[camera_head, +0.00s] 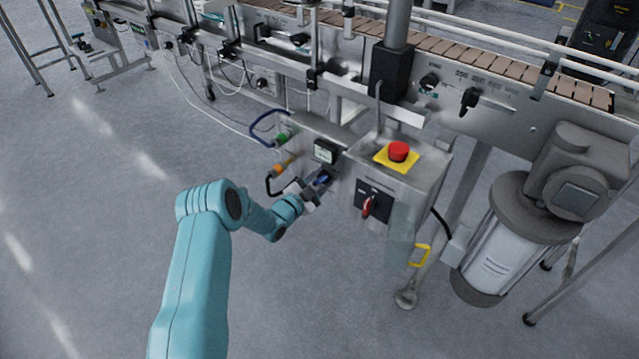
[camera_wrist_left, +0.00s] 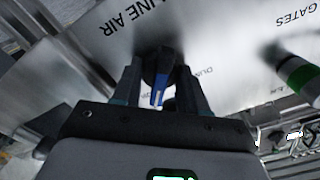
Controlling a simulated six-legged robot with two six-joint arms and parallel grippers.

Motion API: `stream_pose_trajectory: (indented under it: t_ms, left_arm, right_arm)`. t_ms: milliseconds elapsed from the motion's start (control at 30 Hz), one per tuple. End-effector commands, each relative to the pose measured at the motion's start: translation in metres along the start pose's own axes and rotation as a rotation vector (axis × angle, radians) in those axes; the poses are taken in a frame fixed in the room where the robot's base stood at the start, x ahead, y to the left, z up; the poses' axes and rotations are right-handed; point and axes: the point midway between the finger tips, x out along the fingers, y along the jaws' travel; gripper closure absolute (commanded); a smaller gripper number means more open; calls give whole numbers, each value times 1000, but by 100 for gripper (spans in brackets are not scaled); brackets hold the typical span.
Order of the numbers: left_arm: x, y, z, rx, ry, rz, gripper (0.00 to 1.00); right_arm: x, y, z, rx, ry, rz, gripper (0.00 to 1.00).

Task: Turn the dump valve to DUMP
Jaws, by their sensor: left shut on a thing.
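The dump valve's dark handle with a blue and white stripe (camera_wrist_left: 158,88) shows in the left wrist view, standing out from a steel panel (camera_wrist_left: 215,50). My left gripper (camera_wrist_left: 157,76) has its two dark fingers on either side of the handle and is shut on it. Partly hidden lettering beside the handle seems to begin "DU"; "LINE AIR" is printed above. In the head view my left gripper (camera_head: 319,185) is at the panel left of the control box, and the handle shows there only as a small blue spot. My right gripper is not in view.
The control box has a red emergency button (camera_head: 398,151) on top and a red rotary switch (camera_head: 367,206) in front, just right of my gripper. Green (camera_head: 283,137) and orange (camera_head: 279,169) hose fittings stick out on the left. The floor at left is clear.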

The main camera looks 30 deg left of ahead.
Motion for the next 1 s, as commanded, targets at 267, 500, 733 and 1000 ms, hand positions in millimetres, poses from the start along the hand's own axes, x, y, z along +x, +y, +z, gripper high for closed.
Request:
stream_pose_trajectory:
  t_ms: [267,500,733,1000]
  left_arm:
    - [0,2,4,-234,-1,0,88]
    - [0,2,4,-463,-2,1,88]
    - [0,2,4,-682,-2,0,88]
    - [-1,1,4,-939,-4,0,88]
  right_arm:
    - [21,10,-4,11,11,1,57]
    - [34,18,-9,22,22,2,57]
    - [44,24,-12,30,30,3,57]
    - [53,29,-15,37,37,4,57]
